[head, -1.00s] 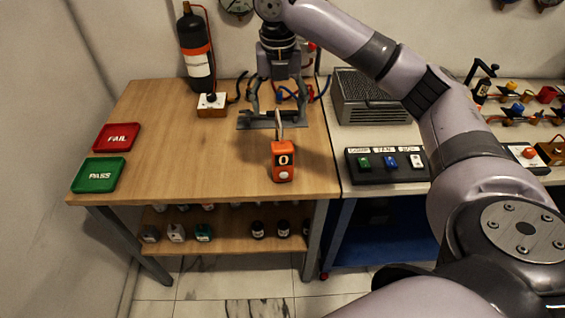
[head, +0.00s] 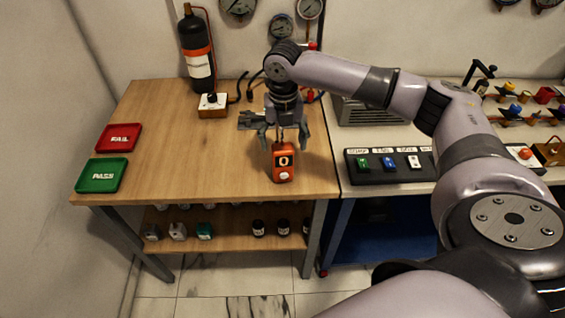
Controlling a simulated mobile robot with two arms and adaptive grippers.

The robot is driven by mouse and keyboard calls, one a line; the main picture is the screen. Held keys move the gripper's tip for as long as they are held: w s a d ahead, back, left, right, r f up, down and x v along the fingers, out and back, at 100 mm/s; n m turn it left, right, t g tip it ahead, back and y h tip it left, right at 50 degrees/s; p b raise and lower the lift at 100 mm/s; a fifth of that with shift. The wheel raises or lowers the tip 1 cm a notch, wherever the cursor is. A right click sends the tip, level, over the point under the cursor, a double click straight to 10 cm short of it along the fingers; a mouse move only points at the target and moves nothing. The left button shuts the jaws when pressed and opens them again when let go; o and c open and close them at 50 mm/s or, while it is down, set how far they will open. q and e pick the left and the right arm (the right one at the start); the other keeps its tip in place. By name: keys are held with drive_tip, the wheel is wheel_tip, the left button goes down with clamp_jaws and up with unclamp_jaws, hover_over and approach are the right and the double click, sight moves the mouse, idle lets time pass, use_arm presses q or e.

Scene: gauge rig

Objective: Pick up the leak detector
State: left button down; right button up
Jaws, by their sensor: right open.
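The leak detector (head: 283,163) is a small orange handheld unit with a dark display showing "0" and a pale round button. It stands upright near the front right of the wooden bench (head: 190,160). My right gripper (head: 281,138) points down at the detector's top, with its open fingers to either side of the detector's upper end. The thin probe on top is mostly hidden by the gripper. I cannot tell whether the fingers touch it. My left gripper is not in view.
A red FAIL tray (head: 118,137) and a green PASS tray (head: 102,175) lie at the left. A black cylinder (head: 197,55) and a white box with a black knob (head: 212,105) stand behind. A switch panel (head: 390,164) is on the right bench. The bench's middle is clear.

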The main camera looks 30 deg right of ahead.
wheel_tip(320, 180, down, 4)
drive_tip(key=shift+a+f+p, duration=0.1)
drive_tip(key=shift+f+p, duration=0.1)
drive_tip(key=shift+p, duration=0.3)
drive_tip(key=shift+c, duration=0.2)
clamp_jaws()
idle(0.4)
drive_tip(key=shift+r, duration=0.1)
